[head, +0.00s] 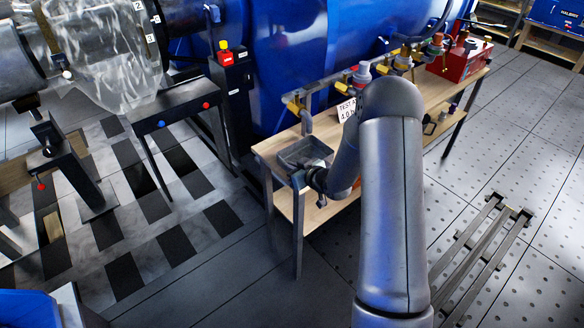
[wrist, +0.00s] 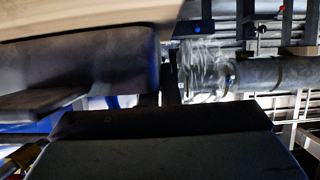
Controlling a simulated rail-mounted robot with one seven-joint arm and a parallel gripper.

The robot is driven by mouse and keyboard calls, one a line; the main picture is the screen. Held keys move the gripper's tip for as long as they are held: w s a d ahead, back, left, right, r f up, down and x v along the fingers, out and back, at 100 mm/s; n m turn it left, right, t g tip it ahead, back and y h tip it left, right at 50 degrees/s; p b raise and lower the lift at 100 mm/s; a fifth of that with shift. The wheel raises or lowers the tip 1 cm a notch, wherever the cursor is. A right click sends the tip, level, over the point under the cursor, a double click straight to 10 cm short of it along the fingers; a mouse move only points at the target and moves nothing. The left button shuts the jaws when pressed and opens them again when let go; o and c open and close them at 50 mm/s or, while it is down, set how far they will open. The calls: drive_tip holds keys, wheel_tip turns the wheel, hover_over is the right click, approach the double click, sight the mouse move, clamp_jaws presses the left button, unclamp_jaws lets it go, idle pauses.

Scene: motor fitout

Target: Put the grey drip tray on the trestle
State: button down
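The grey drip tray (head: 306,151) is a shallow, open rectangular tray at the near left end of the wooden bench (head: 268,151). My gripper (head: 303,178) is at the tray's near side, close against its rim. My wrist hides part of this contact. In the wrist view, dark, blurred surfaces fill the near field, and I cannot tell whether the fingers are closed on the rim. A narrow black stand (head: 180,113) with a blue and a red dot stands left of the bench; it may be the trestle. Its top looks bare.
A pipe spout (head: 306,122) hangs just behind the tray, below a pipe with yellow-handled valves. A white sign (head: 346,110) stands on the bench. A black post (head: 232,95) with a red and yellow top is between the stand and bench. A metal frame (head: 485,255) lies on the floor.

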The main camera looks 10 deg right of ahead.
drive_tip(key=shift+f, duration=0.2)
drive_tip(key=c, duration=1.7)
unclamp_jaws()
drive_tip(key=shift+r, duration=0.1)
